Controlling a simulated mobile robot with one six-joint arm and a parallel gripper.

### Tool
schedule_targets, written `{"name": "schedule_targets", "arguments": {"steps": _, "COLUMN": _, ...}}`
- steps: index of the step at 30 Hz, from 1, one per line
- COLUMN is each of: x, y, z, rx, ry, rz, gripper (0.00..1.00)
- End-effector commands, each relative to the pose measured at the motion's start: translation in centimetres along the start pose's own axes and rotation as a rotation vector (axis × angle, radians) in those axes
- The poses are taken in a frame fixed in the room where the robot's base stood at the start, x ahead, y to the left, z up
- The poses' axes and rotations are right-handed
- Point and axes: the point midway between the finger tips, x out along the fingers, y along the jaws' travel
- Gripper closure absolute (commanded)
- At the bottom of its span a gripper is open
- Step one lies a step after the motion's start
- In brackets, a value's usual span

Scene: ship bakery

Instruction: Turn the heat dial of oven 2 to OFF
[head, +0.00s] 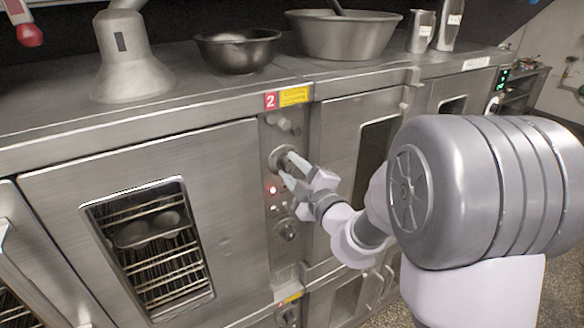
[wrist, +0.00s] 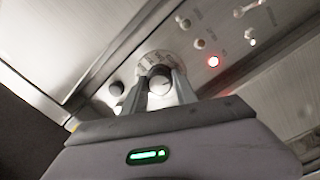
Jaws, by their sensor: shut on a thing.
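Oven 2 bears a red label with a white 2 (head: 271,101) at the top of its narrow control panel (head: 284,258). The heat dial (head: 279,158) is a round knob high on that panel, partly hidden by my gripper in the head view. My gripper (head: 287,165) reaches it from the right. In the wrist view, the dial (wrist: 160,80) has a marked ring around it, and my gripper (wrist: 161,92) is shut on its knob, one finger on each side. The ring's markings are too small to read. A red lamp (wrist: 213,61) is lit on the panel.
The oven door (head: 150,150) left of the panel is shut, with items on racks behind its window. Other knobs (head: 288,230) and small switches sit on the panel below the dial. A dark bowl (head: 237,52) and a large metal bowl (head: 343,38) stand on top.

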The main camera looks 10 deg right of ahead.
Motion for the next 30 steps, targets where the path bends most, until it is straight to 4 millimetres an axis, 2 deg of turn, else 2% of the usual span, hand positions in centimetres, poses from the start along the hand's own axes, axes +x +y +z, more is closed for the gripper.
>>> {"name": "schedule_targets", "arguments": {"steps": 30, "x": 0.00, "y": -0.03, "z": 0.14, "rx": -0.961, "ry": 0.038, "rz": 0.033, "gripper": 1.00}}
